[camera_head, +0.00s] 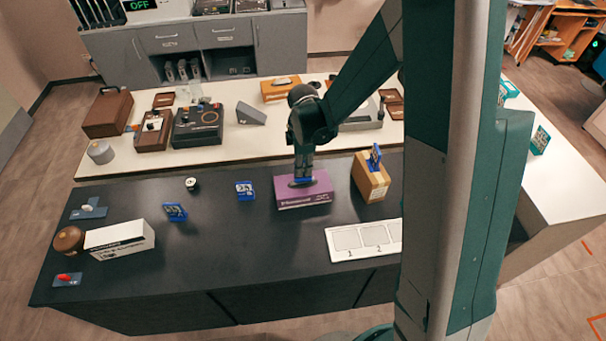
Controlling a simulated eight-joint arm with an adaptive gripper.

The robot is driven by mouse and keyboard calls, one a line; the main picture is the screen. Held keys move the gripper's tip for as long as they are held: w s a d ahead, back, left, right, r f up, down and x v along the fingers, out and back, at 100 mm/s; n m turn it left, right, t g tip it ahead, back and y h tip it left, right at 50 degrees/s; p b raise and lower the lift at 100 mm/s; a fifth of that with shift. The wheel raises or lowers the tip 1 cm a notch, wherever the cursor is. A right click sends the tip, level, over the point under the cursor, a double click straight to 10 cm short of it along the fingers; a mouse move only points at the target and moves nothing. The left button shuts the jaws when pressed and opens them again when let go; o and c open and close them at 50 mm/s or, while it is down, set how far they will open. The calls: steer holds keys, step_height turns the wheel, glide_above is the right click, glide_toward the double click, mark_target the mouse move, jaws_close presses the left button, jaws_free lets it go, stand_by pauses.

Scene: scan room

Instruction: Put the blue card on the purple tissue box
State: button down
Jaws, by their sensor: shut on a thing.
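The purple tissue box (306,198) lies on the dark counter, near its middle. My gripper (303,180) points down right above the box top. It is shut on a blue card (307,179), of which only a small blue strip shows between the fingers. The card is at or just above the top of the box; I cannot tell whether it touches. The fingers hide most of the card. Other blue cards are in view: one (245,190) left of the box, one (174,211) farther left, and one (375,157) upright on the brown box.
The brown box (371,180) stands close to the right. A white numbered tray (364,240) lies at the front right. A white box (120,239) and a brown round object (69,239) are at the left. The counter in front of the purple box is clear.

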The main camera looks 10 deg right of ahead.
steer(key=shift+f, duration=1.6)
steer(key=shift+f, duration=0.25)
steer(key=c, duration=2.6)
jaws_free()
steer(key=shift+r, duration=0.1)
steer(key=shift+o, duration=0.2)
steer(key=shift+r, duration=0.2)
steer(key=shift+r, duration=5.95)
